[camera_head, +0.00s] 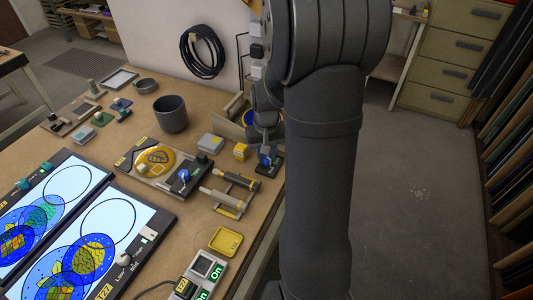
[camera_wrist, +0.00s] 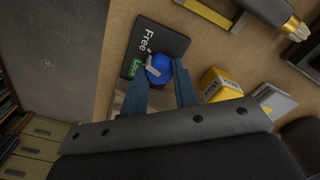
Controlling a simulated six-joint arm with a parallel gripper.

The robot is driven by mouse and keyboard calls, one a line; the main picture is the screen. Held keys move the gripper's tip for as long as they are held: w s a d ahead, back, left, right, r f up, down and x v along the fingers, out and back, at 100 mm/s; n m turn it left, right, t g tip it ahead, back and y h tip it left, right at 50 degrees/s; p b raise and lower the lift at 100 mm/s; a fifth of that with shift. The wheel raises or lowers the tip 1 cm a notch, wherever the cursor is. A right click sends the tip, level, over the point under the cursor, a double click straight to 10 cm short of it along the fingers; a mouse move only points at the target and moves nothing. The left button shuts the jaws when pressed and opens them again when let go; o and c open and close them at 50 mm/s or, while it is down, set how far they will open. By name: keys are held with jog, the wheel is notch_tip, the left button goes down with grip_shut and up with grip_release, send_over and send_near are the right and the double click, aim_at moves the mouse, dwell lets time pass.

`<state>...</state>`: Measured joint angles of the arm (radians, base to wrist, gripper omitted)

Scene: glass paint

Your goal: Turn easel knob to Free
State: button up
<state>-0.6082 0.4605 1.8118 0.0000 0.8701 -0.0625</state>
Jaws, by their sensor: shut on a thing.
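The easel knob (camera_wrist: 160,62) is round and blue with a light grey pointer. It sits on a black plate (camera_wrist: 174,46) marked Free in white and Lock in green. The pointer's end lies on the side of the green Lock word. My gripper (camera_wrist: 160,78) has its two blue-grey fingers on either side of the knob and is shut on it. In the camera_head view the black plate (camera_head: 272,170) is at the table's right edge, and my arm covers part of that area.
A yellow block (camera_wrist: 222,84) and a grey block (camera_wrist: 272,100) stand close beside the knob plate. Handled tools on a rack (camera_head: 229,196) lie nearer the front. A second blue-knobbed panel (camera_head: 178,185) is to the left. Bare floor lies beyond the table's edge.

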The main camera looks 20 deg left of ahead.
aim_at(266, 157)
jog(key=shift+m, duration=1.1)
jog(key=o, duration=1)
notch_tip(266, 157, up, 17)
jog(key=shift+r, duration=0.2)
jog(key=shift+f, duration=0.1)
notch_tip(266, 157, down, 17)
jog(key=shift+f, duration=0.15)
dwell(0.3)
